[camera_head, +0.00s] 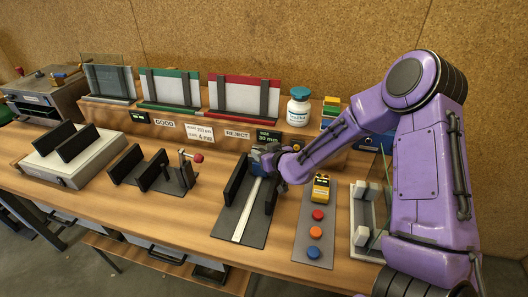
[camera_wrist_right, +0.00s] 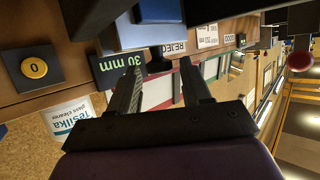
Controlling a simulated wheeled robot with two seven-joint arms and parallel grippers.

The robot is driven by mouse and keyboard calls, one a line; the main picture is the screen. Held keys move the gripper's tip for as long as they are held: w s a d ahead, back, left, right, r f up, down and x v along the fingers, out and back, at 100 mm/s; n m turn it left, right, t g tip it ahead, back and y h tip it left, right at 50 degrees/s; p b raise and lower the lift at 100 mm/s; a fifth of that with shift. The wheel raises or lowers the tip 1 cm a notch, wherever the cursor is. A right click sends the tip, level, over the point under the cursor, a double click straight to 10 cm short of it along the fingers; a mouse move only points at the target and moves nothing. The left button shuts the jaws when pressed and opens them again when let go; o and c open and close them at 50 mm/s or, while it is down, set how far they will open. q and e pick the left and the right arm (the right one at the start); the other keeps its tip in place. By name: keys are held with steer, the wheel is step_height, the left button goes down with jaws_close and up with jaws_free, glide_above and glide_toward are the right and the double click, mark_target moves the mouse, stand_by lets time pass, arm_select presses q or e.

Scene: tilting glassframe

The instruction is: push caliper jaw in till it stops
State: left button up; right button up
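The caliper is a dark plate (camera_head: 226,226) with a pale rail running along it. One upright black jaw (camera_head: 236,178) stands left of the rail and another (camera_head: 271,196) stands to its right, with a gap between them. My right gripper (camera_head: 262,161) is low over the far end of the plate, partly hidden by my wrist. In the right wrist view its two fingers (camera_wrist_right: 159,75) are apart, with a small dark knob-like part (camera_wrist_right: 157,58) beyond and between the tips. Contact with the caliper cannot be told. My left gripper is not in view.
A 30 mm display (camera_head: 267,136) stands behind the caliper, beside the REJECT sign (camera_head: 237,134). A plate with coloured buttons (camera_head: 316,232) lies right of it. A black-jawed fixture with a red-knobbed lever (camera_head: 197,158) stands left. A white bottle (camera_head: 298,107) is on the back ledge.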

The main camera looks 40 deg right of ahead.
steer(key=shift+w+f, duration=0.1)
steer(key=c, duration=0.6)
steer(key=shift+w+d, duration=0.8)
steer(key=shift+d, duration=0.15)
steer(key=shift+w+d+f, duration=0.1)
steer(key=shift+d, duration=0.1)
steer(key=o, duration=0.8)
steer(key=shift+a, duration=0.15)
steer(key=shift+o, duration=0.2)
steer(key=d+b+v, duration=0.1)
steer(key=b+v, duration=0.1)
steer(key=v, duration=0.8)
steer(key=shift+s+a+r, duration=0.2)
steer(key=shift+a+r, duration=0.05)
steer(key=shift+a, duration=0.25)
